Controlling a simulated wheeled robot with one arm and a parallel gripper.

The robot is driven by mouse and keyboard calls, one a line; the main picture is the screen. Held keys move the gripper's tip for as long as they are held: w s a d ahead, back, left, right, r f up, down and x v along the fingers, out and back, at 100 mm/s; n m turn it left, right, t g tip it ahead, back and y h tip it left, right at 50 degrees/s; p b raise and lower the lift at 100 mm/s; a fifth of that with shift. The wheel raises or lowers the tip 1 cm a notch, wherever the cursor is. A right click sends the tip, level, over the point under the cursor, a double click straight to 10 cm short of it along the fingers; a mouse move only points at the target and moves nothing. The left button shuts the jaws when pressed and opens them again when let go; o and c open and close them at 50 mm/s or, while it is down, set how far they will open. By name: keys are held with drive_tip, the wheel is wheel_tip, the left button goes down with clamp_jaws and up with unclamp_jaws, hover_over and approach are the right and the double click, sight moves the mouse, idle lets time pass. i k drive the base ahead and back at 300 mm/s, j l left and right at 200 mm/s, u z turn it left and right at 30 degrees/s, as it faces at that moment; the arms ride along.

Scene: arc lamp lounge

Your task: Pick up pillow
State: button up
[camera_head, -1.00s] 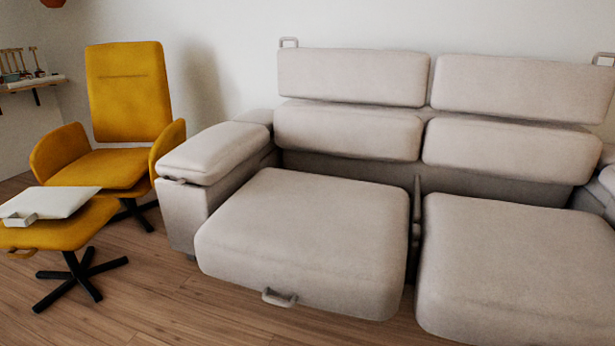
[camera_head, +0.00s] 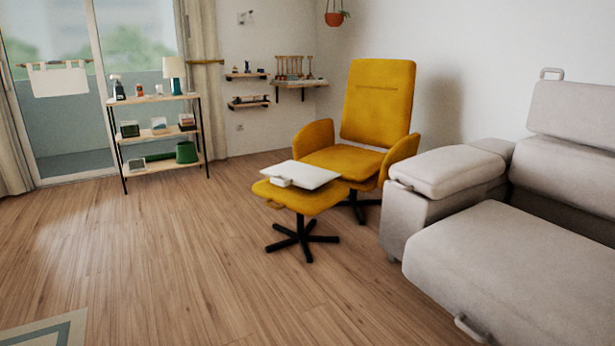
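I see nothing that I can clearly name as a pillow. A flat white thing (camera_head: 302,174) lies on the yellow ottoman (camera_head: 328,198), with a small pale block at its front edge; I cannot tell whether it is a pillow. The grey sofa (camera_head: 510,265) at the right has thick cushions and a padded armrest (camera_head: 445,171), and is cut off by the right edge. My gripper is not in view.
A yellow armchair (camera_head: 378,100) stands behind the ottoman, left of the sofa. A shelf rack (camera_head: 160,137) with small items stands by the window. A rug corner (camera_head: 45,333) shows at the lower left. The wooden floor (camera_head: 190,245) between is clear.

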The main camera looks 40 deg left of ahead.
sight(290, 172)
drive_tip(key=u, duration=1.4)
drive_tip(key=i+l+u, duration=0.2)
drive_tip(key=i, duration=0.65)
drive_tip(key=i+l+u, duration=0.2)
drive_tip(key=i+l, duration=0.3)
drive_tip(key=i, duration=0.35)
drive_tip(key=i+l+u, duration=0.2)
drive_tip(key=i+l, duration=0.35)
drive_tip(key=i, duration=0.3)
drive_tip(key=i+l+u, duration=0.15)
drive_tip(key=i+l, duration=0.55)
drive_tip(key=i, duration=0.05)
